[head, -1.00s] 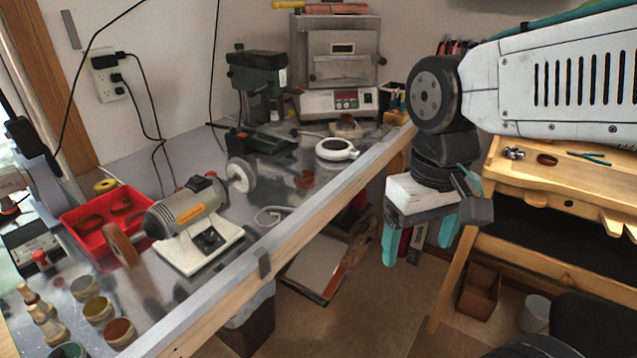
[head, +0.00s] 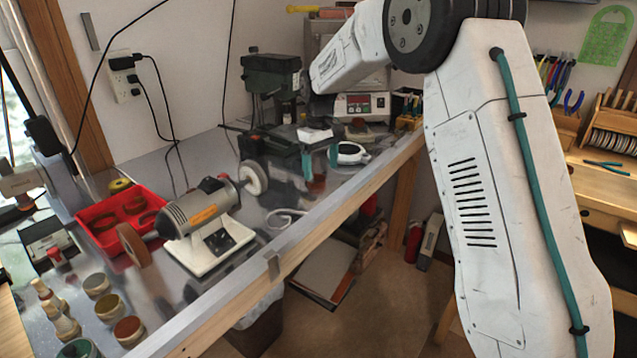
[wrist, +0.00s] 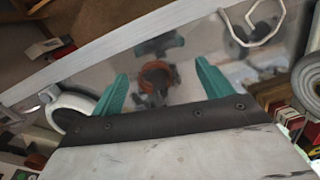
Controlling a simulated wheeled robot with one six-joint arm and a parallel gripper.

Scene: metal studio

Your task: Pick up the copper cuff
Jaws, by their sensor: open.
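A copper cuff (wrist: 158,76) lies on the shiny metal bench top, between and beyond my two teal fingertips in the wrist view. In the head view a small reddish-brown patch, the cuff (head: 317,184), shows just below my gripper, partly hidden. My gripper (head: 320,160) is open and empty, pointing down above the bench in front of the green drill press. Its spread fingers (wrist: 160,88) also show in the wrist view. I cannot tell the exact height of the fingertips over the cuff.
A white round device (head: 350,153) sits right of my gripper. The green drill press (head: 270,80) stands behind left, the polishing motor (head: 205,215) with its white wheel front left. A red tray (head: 90,218) holds more copper-coloured rings.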

